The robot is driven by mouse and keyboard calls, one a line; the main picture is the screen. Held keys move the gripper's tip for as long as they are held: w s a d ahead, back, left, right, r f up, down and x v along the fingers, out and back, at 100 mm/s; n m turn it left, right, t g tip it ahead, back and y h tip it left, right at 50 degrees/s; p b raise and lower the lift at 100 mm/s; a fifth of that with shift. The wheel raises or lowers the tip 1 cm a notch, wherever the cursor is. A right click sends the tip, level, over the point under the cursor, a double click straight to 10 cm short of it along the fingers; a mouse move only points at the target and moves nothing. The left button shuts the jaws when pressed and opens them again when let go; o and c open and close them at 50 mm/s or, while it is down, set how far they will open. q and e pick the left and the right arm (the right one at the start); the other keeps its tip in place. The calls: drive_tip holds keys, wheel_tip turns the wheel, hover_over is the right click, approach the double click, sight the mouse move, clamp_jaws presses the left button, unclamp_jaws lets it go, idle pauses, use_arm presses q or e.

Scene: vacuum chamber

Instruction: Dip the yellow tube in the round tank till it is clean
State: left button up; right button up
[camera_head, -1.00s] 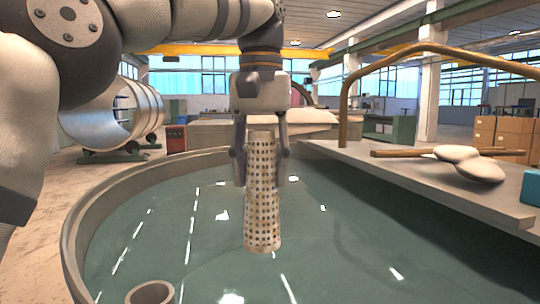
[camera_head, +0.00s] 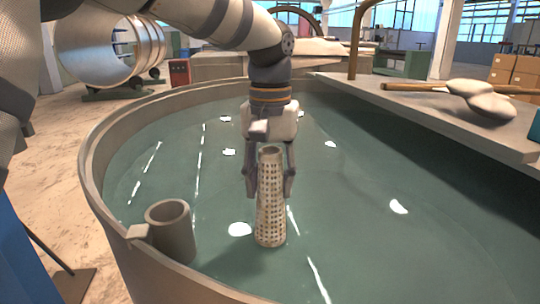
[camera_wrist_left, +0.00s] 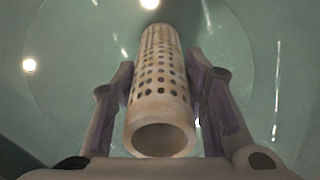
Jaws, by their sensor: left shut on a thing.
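The yellow tube (camera_head: 271,200) is a pale yellowish, perforated cylinder with brownish stains. It stands nearly upright in my left gripper (camera_head: 270,190), whose two fingers are shut on its sides. In the left wrist view the tube (camera_wrist_left: 160,85) shows its open upper end between the fingers, with dark holes along its wall. The round tank (camera_head: 97,190) is wide, with a grey rim and greenish water. The tube is over the tank's water, and I cannot tell whether its lower end touches the surface. My right gripper is not in view.
A grey cup-like holder (camera_head: 172,232) is fixed inside the tank's near left rim. A brown pipe (camera_head: 357,45) rises behind. The water's middle is open.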

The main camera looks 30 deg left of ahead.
use_arm(q)
wheel_tip(320, 180, down, 15)
drive_tip(key=shift+f, duration=0.1)
idle(0.5)
idle(2.7)
wheel_tip(320, 180, up, 20)
hover_over(270, 244)
drive_tip(key=w+a, duration=0.1)
drive_tip(key=w, duration=0.1)
drive_tip(key=shift+w+a, duration=0.1)
drive_tip(key=shift+w, duration=0.1)
wheel_tip(270, 244, up, 12)
drive_tip(key=shift+b, duration=0.4)
idle(0.4)
